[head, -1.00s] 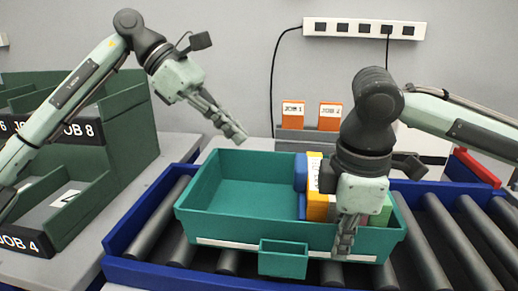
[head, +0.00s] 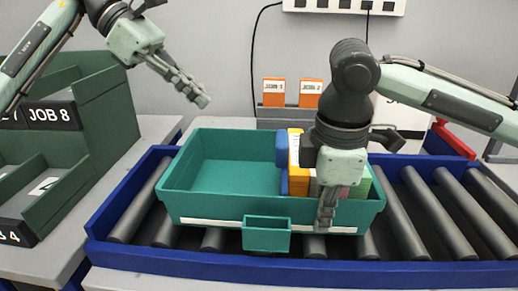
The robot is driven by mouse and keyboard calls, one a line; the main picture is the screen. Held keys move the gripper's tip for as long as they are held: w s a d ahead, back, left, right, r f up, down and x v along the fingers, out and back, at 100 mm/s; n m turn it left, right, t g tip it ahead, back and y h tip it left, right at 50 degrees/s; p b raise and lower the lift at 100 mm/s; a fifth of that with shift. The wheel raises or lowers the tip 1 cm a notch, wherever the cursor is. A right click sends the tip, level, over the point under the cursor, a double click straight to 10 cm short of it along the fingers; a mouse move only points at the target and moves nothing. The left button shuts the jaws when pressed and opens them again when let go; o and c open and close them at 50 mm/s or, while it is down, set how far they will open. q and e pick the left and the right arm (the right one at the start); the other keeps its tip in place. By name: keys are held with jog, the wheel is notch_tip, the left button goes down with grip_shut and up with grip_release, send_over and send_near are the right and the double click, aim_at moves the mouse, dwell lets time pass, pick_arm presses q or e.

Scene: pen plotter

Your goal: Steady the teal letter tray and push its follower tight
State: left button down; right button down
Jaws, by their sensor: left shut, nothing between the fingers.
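The teal letter tray (head: 222,205) sits on the roller conveyor, with a small teal pocket (head: 266,234) on its front wall. In its right half stand yellow and green upright items (head: 294,165). The blue follower (head: 282,152) stands just left of them; its lower part is partly hidden, and I cannot tell whether it touches them. My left gripper (head: 203,102) is shut and empty in the air above the tray's back left. My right gripper (head: 325,226) points down at the tray's front wall, right of the pocket. Its far finger is hidden, so its hold on the wall is unclear.
Blue rails (head: 190,262) border the conveyor rollers (head: 405,225). A dark green sorter (head: 95,110) with job labels stands at the left. Two orange job cards (head: 274,93) stand behind the tray. The tray's left half is empty.

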jog(key=c, duration=2.2)
grip_release()
jog(key=o, duration=0.6)
jog(key=shift+c, duration=0.2)
